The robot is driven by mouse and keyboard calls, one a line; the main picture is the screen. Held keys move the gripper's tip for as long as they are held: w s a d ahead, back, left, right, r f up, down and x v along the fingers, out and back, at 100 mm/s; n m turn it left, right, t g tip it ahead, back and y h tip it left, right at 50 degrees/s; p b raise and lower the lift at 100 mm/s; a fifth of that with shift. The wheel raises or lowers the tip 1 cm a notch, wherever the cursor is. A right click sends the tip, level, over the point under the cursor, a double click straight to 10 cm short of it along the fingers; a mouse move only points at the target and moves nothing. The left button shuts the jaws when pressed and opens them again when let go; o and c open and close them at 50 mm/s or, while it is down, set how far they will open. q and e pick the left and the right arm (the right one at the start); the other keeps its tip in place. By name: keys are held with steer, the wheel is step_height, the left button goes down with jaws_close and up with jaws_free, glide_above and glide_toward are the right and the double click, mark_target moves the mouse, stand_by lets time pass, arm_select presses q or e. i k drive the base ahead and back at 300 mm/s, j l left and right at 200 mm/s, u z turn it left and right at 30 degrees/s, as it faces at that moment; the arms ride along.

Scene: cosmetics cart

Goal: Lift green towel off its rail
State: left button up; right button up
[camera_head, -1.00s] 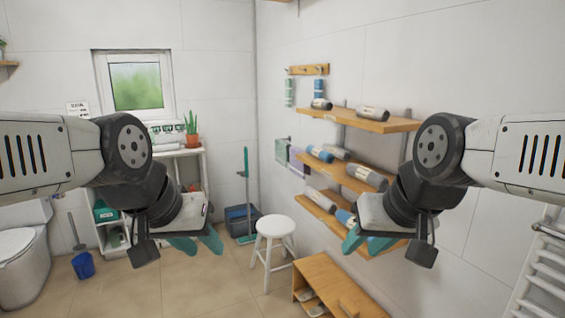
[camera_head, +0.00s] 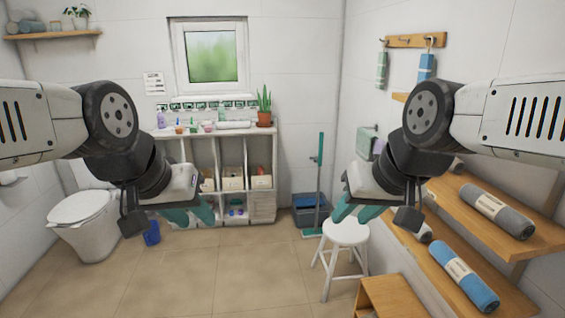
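A grey-green towel (camera_head: 367,141) hangs low on the right wall, small and far off, beside a purplish cloth (camera_head: 378,147). My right arm partly covers that spot, and the rail itself is hard to make out. A green striped towel (camera_head: 381,71) hangs higher, on a wooden hook board (camera_head: 416,41). My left gripper (camera_head: 192,214) is open and empty, in front of the shelf unit. My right gripper (camera_head: 356,209) is open and empty, in front of the stool. Both are well short of the towels.
A white stool (camera_head: 346,232) and a wooden bench (camera_head: 392,297) stand at right. Wall shelves (camera_head: 500,225) with rolled towels project from the right. A dark blue bucket (camera_head: 310,210), a shelf unit (camera_head: 277,150) and a toilet (camera_head: 85,220) stand further back. The middle floor is clear.

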mark_target(365, 146)
steer(key=i+j+u, duration=0.1)
steer(key=i+u, duration=0.2)
steer(key=i, duration=0.5)
steer(key=i+l+u, duration=0.1)
steer(key=i+u, duration=0.15)
steer(key=i, duration=0.5)
steer(key=i+z, duration=0.2)
steer(key=i, duration=0.15)
steer(key=i+j+z, duration=0.2)
steer(key=i, duration=0.2)
steer(key=i+z, duration=0.2)
steer(key=z, duration=0.3)
steer(key=i+z, duration=0.15)
steer(key=z, duration=0.3)
steer(key=i+j+z, duration=0.15)
steer(key=z, duration=0.35)
steer(key=i+z, duration=0.2)
steer(key=z, duration=0.2)
steer(key=i+j+z, duration=0.15)
steer(key=z, duration=0.25)
steer(key=i+j+z, duration=0.2)
steer(key=z, duration=0.2)
steer(key=i+j+z, duration=0.15)
steer(key=z, duration=0.25)
